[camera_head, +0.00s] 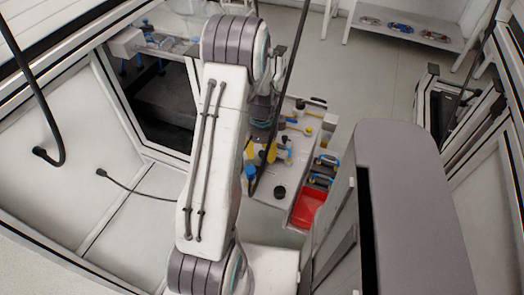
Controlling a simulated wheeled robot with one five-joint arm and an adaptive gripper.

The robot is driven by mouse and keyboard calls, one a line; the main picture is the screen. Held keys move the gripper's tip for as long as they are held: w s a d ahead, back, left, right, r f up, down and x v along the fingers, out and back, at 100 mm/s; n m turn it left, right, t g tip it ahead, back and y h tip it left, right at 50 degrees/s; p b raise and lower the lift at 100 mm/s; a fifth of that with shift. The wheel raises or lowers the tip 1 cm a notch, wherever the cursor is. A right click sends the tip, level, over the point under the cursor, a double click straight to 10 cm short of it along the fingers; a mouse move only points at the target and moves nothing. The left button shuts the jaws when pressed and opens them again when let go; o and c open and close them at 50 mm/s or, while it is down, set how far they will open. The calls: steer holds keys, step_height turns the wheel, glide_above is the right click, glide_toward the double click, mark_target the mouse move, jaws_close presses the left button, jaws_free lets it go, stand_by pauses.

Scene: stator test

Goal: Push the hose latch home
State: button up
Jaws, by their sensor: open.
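My arm rises through the middle of the view and bends over at the top. My gripper (262,122) shows only in part behind the arm, dark and small, above the left end of a light workbench (268,188). Its jaws are open, and I see nothing held in them. I cannot make out the hose latch for certain. A thick black hose (55,120) hangs at the left, with its end by the pale panel. Another black line (288,80) runs down past my gripper towards the bench.
The bench carries several small yellow, blue and black parts. A red bin (307,206) is at its right. A dark opening (165,100) in a framed machine lies left of my arm. A white shelf (410,27) stands at the back right. The grey floor (375,85) between is clear.

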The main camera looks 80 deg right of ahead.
steer(key=shift+c, duration=0.3)
jaws_close()
stand_by(0.3)
